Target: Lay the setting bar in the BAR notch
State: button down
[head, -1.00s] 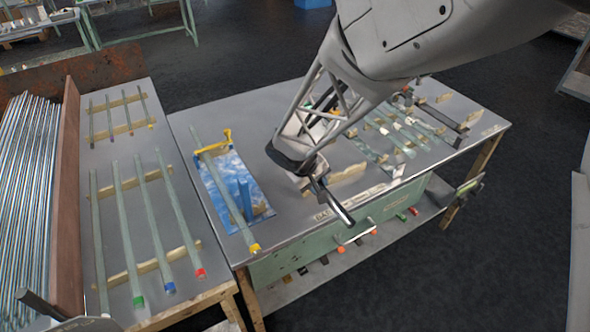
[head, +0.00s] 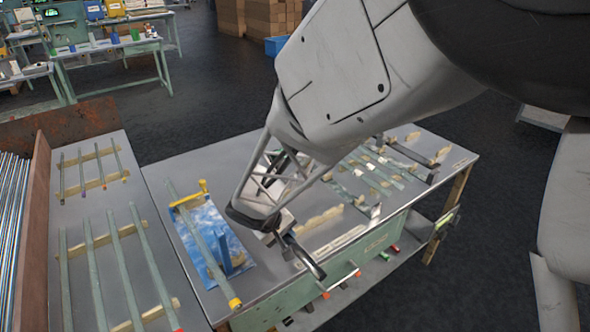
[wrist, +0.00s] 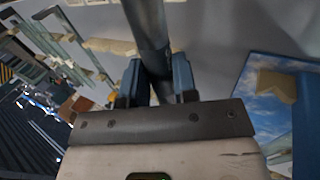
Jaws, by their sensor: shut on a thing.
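My gripper (head: 283,238) is shut on the setting bar, a dark grey round bar (head: 312,264), above the front middle of the grey bench. The bar slants toward the bench's front edge and its near end is free. In the wrist view the bar (wrist: 147,25) runs up from between the blue-grey fingers (wrist: 157,85). A pale label strip (head: 335,245) lies on the bench beside the bar. Pale notched wooden blocks (head: 318,221) stand behind it. The BAR notch itself is not clear; my gripper and the bar cover part of that area. I cannot tell whether the bar touches the bench.
More tubes (head: 375,172) rest on blocks at right. A side table (head: 80,205) at left holds several tubes. A green drawer (head: 345,270) is below the bench front.

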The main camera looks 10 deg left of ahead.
jog(key=w+a+f, duration=0.1)
jog(key=w+a, duration=0.6)
jog(key=w, duration=0.6)
jog(key=shift+a+f, duration=0.2)
jog(key=shift+a, duration=0.2)
jog(key=shift+w, duration=0.1)
jog(key=shift+f, duration=1.75)
jog(key=shift+f, duration=0.6)
jog(key=c, duration=0.9)
grip_release()
